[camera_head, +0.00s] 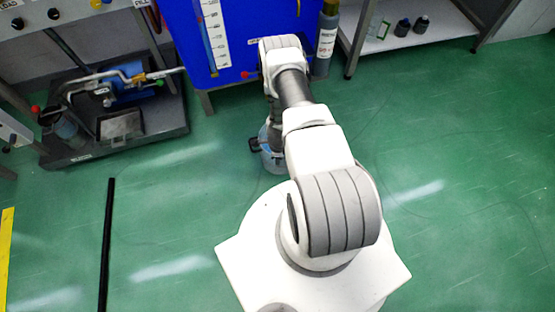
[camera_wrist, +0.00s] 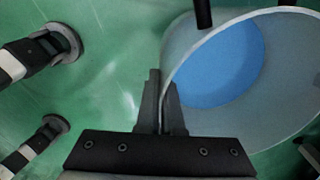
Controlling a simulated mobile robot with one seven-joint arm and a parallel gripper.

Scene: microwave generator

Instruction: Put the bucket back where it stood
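The bucket is a pale, translucent round vessel; its wall (camera_wrist: 181,57) fills the right of the wrist view, with blue inside. In the head view the bucket (camera_head: 272,161) shows in part, low beside the front of the blue tank, with my arm hiding much of it. My gripper (camera_wrist: 162,85) has one finger on each side of the bucket's near wall and is shut on its rim. In the head view my gripper (camera_head: 256,145) is small and mostly hidden. I cannot tell whether the bucket touches the floor.
A blue tank (camera_head: 180,30) on a stand is behind my arm, with a dark bottle (camera_head: 325,45) beside it. A dark base (camera_head: 160,125) with pipework stands at left. A black strip (camera_head: 106,245) lies on the green floor. Round feet (camera_wrist: 60,42) show in the wrist view. Floor at right is clear.

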